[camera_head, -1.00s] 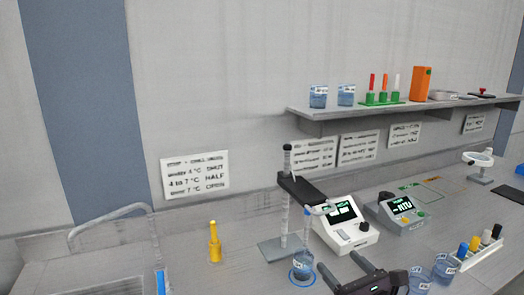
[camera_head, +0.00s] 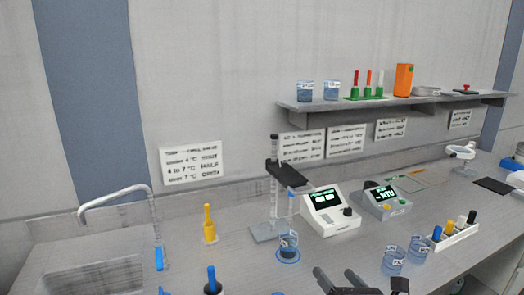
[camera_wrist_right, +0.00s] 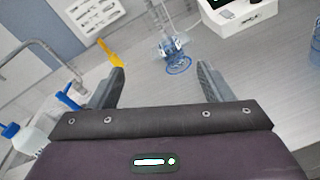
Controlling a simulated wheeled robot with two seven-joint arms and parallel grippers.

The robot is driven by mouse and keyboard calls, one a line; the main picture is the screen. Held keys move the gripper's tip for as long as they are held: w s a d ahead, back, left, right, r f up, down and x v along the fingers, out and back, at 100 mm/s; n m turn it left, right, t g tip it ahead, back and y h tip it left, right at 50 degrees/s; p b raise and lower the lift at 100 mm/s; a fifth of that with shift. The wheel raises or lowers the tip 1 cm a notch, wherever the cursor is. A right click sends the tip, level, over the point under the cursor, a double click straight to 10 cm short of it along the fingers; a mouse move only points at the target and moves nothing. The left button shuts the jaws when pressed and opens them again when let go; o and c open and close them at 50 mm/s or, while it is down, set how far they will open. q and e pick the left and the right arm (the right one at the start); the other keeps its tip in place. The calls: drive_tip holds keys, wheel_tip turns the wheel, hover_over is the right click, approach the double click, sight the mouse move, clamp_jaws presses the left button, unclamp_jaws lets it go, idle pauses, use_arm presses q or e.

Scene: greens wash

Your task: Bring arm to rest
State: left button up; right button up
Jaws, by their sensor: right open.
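My right gripper (camera_head: 338,279) shows at the bottom edge of the head view, with its two dark fingers above the counter and nothing between them. In the right wrist view its fingers (camera_wrist_right: 160,84) stand wide apart and empty. Past them are the yellow bottle (camera_wrist_right: 110,51) and a beaker on a blue ring (camera_wrist_right: 178,64). In the head view that beaker (camera_head: 288,243) stands in front of the stand (camera_head: 274,190), apart from the gripper. My left gripper is not in view.
A sink with a tap (camera_head: 115,194) is at the left. Two meters (camera_head: 330,212) stand right of the stand. Two beakers (camera_head: 393,261) and a rack of coloured vials (camera_head: 455,235) are at the right. A wall shelf (camera_head: 395,104) holds beakers and tubes. A blue-topped bottle (camera_head: 212,282) stands at the front.

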drive_tip(key=s+d+f+m+g+h, duration=0.1)
drive_tip(key=s+f+m+g+h, duration=0.2)
drive_tip(key=s+f+m+g, duration=0.8)
drive_tip(key=s+d+f+m+g+h, duration=0.2)
drive_tip(key=s+f+m, duration=0.3)
drive_tip(key=s+m, duration=1.3)
drive_tip(key=w+f+m+b, duration=0.2)
drive_tip(key=f, duration=1.4)
drive_tip(key=w+f+m+b, duration=0.2)
drive_tip(key=f+b, duration=0.1)
drive_tip(key=f, duration=1.4)
use_arm(q)
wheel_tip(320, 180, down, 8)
drive_tip(key=b, duration=0.3)
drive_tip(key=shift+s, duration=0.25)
use_arm(e)
drive_tip(key=s+d+f+g, duration=0.2)
drive_tip(key=s+d+f, duration=0.1)
drive_tip(key=s+f, duration=1.7)
drive_tip(key=shift+d+f, duration=0.2)
drive_tip(key=shift+f, duration=0.55)
